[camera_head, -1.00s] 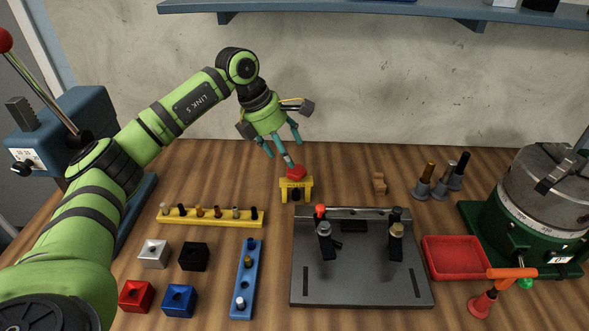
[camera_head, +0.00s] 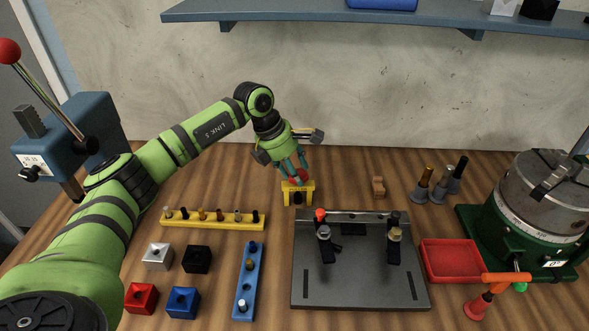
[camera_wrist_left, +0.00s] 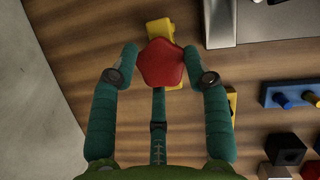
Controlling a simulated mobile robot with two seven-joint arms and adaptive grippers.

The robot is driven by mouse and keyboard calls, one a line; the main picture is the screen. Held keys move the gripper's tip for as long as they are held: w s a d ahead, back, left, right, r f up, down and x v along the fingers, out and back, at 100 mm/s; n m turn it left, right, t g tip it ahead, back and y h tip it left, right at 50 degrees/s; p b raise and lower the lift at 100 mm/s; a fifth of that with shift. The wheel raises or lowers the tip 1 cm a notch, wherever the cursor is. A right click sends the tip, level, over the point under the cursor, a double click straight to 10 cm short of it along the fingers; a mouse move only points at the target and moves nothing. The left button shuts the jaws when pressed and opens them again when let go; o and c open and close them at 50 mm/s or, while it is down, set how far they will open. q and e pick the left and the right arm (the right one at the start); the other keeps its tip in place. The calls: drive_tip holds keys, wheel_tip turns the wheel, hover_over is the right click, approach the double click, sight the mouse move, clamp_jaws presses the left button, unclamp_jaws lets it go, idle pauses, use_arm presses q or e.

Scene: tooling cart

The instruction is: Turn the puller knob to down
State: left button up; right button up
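The puller is a yellow bracket (camera_head: 298,194) on the wooden bench, with a red knob (camera_head: 299,176) on top. My left gripper (camera_head: 296,174) is over the knob, its teal fingers pointing down around it. In the left wrist view the red five-lobed knob (camera_wrist_left: 162,64) lies between the fingertips of my left gripper (camera_wrist_left: 161,58), one finger on each side and a third below. The fingers are spread; whether they touch the knob is unclear. Part of the yellow bracket (camera_wrist_left: 160,28) shows behind the knob. The label is mostly hidden in the head view. My right gripper is not in view.
A dark fixture plate (camera_head: 360,285) stands just right and in front of the puller. A yellow peg rail (camera_head: 212,225) is to its left, and a blue rail (camera_head: 245,290) is nearer.

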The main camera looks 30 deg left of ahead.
use_arm(q)
drive_tip(key=n+y+b, duration=0.1)
drive_tip(key=n, duration=0.2)
drive_tip(key=shift+s+d+f+t, duration=0.1)
drive_tip(key=shift+f+t, duration=0.05)
drive_tip(key=shift+t, duration=0.25)
drive_tip(key=shift+n+y+b, duration=0.4)
drive_tip(key=shift+n+b, duration=0.2)
drive_tip(key=shift+n, duration=0.5)
drive_tip(key=o, duration=1.1)
